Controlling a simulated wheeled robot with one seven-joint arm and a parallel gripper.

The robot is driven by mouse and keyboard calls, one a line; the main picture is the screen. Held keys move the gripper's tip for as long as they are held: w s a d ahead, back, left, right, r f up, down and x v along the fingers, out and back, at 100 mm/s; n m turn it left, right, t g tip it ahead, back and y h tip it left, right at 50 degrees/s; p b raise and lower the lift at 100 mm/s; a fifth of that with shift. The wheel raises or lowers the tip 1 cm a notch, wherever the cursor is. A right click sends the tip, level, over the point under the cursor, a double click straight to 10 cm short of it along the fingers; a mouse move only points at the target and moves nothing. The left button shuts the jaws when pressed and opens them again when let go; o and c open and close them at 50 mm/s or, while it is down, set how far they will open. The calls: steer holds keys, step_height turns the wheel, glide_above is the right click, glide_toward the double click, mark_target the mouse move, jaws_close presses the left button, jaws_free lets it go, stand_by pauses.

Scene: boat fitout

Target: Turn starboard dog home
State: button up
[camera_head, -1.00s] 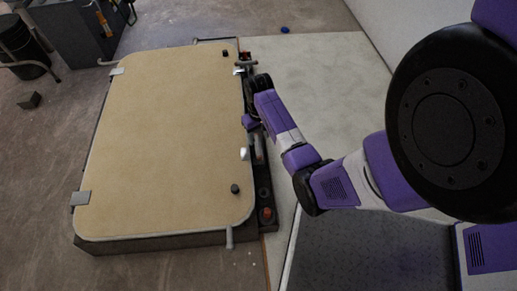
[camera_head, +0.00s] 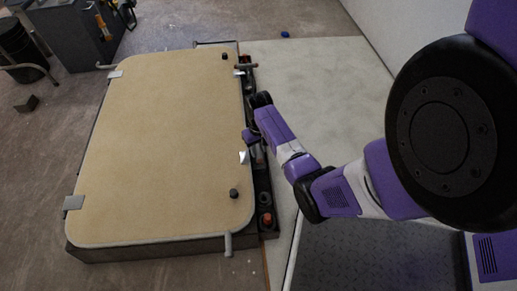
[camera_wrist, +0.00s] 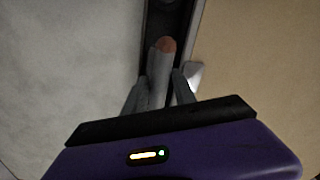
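The hatch is a large beige panel (camera_head: 160,140) with a grey rim. At its far right corner in the head view, a short lever with a reddish tip (camera_head: 247,66) points right. At its near edge a grey lever (camera_head: 228,243) points toward the camera. I cannot tell which is the starboard dog. My gripper (camera_head: 252,140) is over the dark rail along the panel's right side. In the wrist view its fingers (camera_wrist: 158,95) stand apart, one each side of a grey rod with a copper-coloured end (camera_wrist: 166,45). A dark gap shows beside the right finger; the grip looks open.
A white clip (camera_head: 243,157) and a black knob (camera_head: 234,193) are on the panel's right side. The dark rail (camera_head: 264,190) holds an orange-topped piece (camera_head: 267,218). A grey cabinet (camera_head: 75,35) stands at the back left.

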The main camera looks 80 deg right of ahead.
jaws_close()
steer(key=shift+r+n+p, duration=0.1)
steer(key=shift+n+p, duration=0.2)
steer(key=shift+p, duration=0.1)
steer(key=n+p, duration=0.2)
steer(key=p, duration=0.1)
steer(key=shift+r, duration=0.15)
steer(key=n+p, duration=0.3)
steer(key=n, duration=0.2)
steer(key=shift+w, duration=0.1)
steer(key=n+p, duration=0.2)
steer(key=n, duration=0.3)
steer(key=shift+f, duration=0.2)
steer(key=n+p, duration=0.1)
steer(key=n, duration=0.2)
steer(key=shift+f+n, duration=0.1)
steer(key=shift+n, duration=1)
